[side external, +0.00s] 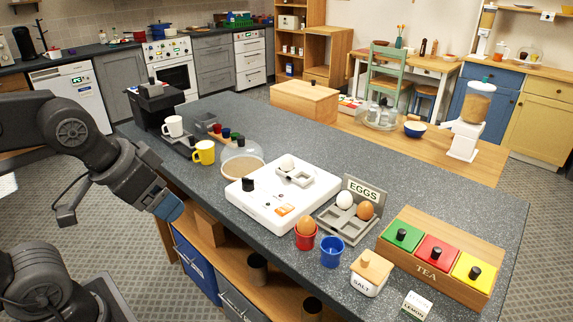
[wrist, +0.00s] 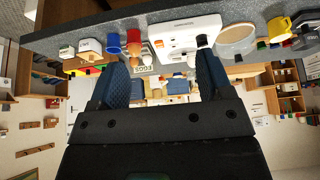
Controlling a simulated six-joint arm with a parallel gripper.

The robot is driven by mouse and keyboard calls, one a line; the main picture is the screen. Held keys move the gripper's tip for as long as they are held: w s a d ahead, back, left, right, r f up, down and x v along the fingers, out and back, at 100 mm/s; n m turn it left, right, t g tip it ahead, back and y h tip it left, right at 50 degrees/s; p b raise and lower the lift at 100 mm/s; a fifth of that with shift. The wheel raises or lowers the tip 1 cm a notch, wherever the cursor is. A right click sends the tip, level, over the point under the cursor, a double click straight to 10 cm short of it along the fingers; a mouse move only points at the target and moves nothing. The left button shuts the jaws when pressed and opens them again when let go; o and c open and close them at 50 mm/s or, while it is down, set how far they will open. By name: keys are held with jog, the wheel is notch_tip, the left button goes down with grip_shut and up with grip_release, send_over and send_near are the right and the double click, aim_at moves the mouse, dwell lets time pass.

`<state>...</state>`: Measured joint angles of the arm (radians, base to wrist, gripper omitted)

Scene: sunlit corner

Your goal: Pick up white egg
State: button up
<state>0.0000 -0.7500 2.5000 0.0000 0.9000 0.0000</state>
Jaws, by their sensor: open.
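One white egg (side external: 344,200) sits in the grey egg tray (side external: 343,229) under the EGGS sign, beside a brown egg (side external: 366,210). A second white egg (side external: 287,162) rests in a small grey holder on the white appliance (side external: 267,205). My gripper (side external: 172,210) is left of the counter in the side view, well apart from the eggs. In the upside-down wrist view, my gripper's (wrist: 163,75) two dark blue fingers stand wide apart with nothing held between them. The eggs are too small to tell apart clearly there.
A red cup (side external: 306,241) holding a brown egg, a blue cup (side external: 332,251), a salt box (side external: 369,274) and a tea box (side external: 435,263) stand near the tray. A glass-domed dish (side external: 243,168) and yellow mug (side external: 204,152) stand nearer my gripper.

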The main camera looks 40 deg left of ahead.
jog(key=shift+r, duration=0.1)
jog(key=w+a+r+m+g, duration=0.1)
jog(key=w+r+m, duration=0.4)
jog(key=w, duration=0.4)
jog(key=m+g, duration=0.3)
jog(key=m, duration=1.3)
send_over(286, 156)
jog(key=s+d, duration=0.1)
jog(key=s, duration=0.2)
notch_tip(286, 156, down, 5)
jog(key=shift+y, duration=0.3)
jog(key=f, duration=0.2)
jog(key=w+f, duration=0.1)
jog(key=f, duration=0.5)
jog(key=shift+w+a+f, duration=0.2)
jog(key=shift+w+a, duration=0.05)
jog(key=shift+w, duration=0.15)
jog(key=shift+w+a+f, duration=0.1)
jog(key=shift+w+f, duration=0.1)
jog(key=shift+f, duration=0.65)
jog(key=shift+w+a+f, duration=0.1)
jog(key=shift+w+f, duration=0.15)
jog(key=shift+f, duration=0.65)
jog(key=shift+w+a+f, duration=0.1)
jog(key=shift+w+f, duration=0.1)
jog(key=shift+f, duration=0.65)
jog(key=c, duration=0.8)
